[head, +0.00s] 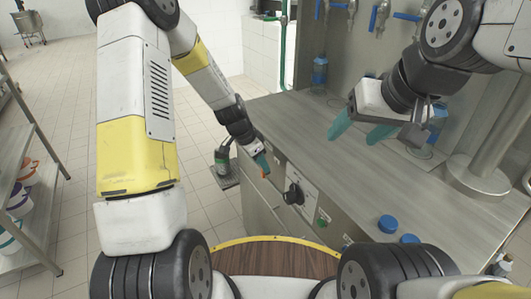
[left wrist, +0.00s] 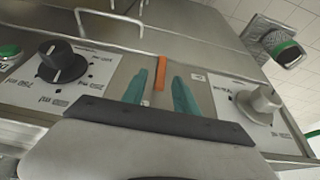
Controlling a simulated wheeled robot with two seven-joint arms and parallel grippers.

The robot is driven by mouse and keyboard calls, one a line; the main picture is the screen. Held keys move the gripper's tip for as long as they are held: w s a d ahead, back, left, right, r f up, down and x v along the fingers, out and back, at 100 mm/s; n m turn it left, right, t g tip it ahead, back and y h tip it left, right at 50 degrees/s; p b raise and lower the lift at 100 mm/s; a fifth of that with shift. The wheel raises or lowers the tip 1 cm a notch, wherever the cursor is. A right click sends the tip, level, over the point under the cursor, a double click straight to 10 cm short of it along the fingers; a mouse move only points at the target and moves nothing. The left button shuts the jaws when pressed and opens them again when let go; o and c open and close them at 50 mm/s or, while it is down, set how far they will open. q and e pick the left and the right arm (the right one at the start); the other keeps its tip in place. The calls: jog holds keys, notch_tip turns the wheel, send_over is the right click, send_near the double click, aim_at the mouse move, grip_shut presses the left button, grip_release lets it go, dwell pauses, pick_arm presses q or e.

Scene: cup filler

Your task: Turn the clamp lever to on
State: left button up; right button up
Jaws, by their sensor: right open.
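An upright orange bar (left wrist: 160,73), the likely clamp lever, stands on the machine's front panel in the left wrist view. It shows small at the gripper tips in the head view (head: 265,175). My left gripper (head: 261,163) is at the panel's far end. My right gripper (head: 362,128) is open and empty above the metal counter.
A black knob (left wrist: 62,62) and a grey knob (left wrist: 262,100) flank the bar on the panel. A green button (head: 323,217) sits nearer me. Blue caps (head: 388,223) lie on the counter (head: 310,135).

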pick_arm(q)
jog(key=shift+x, duration=1.15)
jog(key=shift+c, duration=0.2)
grip_shut()
